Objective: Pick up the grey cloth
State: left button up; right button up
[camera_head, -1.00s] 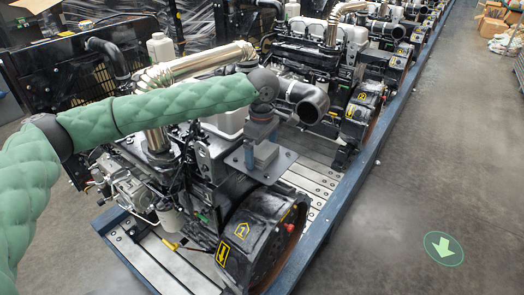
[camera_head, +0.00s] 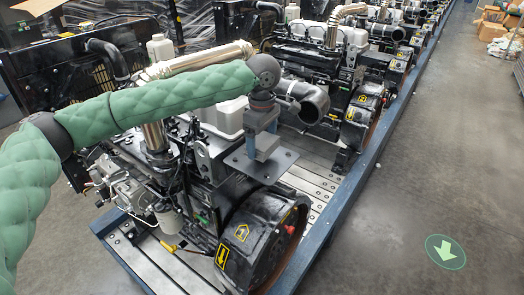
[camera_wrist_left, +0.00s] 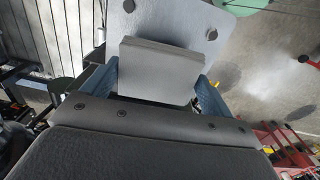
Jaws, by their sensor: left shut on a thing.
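The grey cloth (camera_head: 268,148) looks like a folded, flat-sided block and is held just above a flat grey metal plate (camera_head: 284,163) on the nearest engine. My left gripper (camera_head: 262,143) comes down over it from above and is shut on it. In the left wrist view the cloth (camera_wrist_left: 158,72) sits between the two blue fingers of the left gripper (camera_wrist_left: 157,84), with the plate (camera_wrist_left: 170,20) behind it. Part of the cloth is hidden by the fingers. My right gripper is not in view.
The nearest diesel engine (camera_head: 262,232) stands on a slatted conveyor with a blue side rail (camera_head: 330,213). A black curved pipe (camera_head: 308,100) of the engine behind is close to my left gripper on the right.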

pick_arm(q)
jog(key=s+d+r+b, duration=0.3)
jog(key=s+r, duration=0.5)
jog(key=s, duration=0.3)
jog(key=shift+s+b, duration=0.15)
jog(key=shift+b, duration=0.6)
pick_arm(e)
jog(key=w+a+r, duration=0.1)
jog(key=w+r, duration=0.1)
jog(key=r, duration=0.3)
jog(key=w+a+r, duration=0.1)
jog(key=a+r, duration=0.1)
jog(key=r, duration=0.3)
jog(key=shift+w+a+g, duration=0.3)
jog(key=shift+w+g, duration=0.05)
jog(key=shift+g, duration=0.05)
pick_arm(q)
jog(key=o, duration=0.5)
jog(key=shift+c, duration=0.2)
jog(key=c, duration=0.3)
jog(key=shift+c, duration=0.2)
